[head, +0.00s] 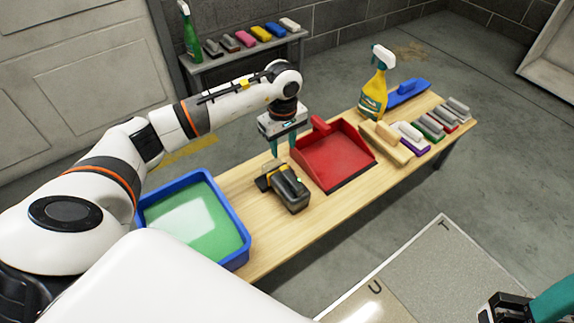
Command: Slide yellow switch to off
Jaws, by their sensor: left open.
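A black and grey hand-held device (290,195) with yellow parts (264,181) lies on the wooden bench (330,215), between the blue tub and the red dustpan. The yellow switch is too small to make out clearly, and its position cannot be read. My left gripper (283,151) is open and empty, with its teal fingers pointing down just behind the device, next to the dustpan's left edge. It appears apart from the device. Part of my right gripper (530,307) shows at the bottom right corner, cut off by the frame; its jaws cannot be judged.
A red dustpan (335,158) lies right of the device. A blue tub (148,217) with green contents stands at the left end. A yellow spray bottle (374,95) and several brushes (428,126) fill the bench's right end. A grey shelf (245,62) stands behind.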

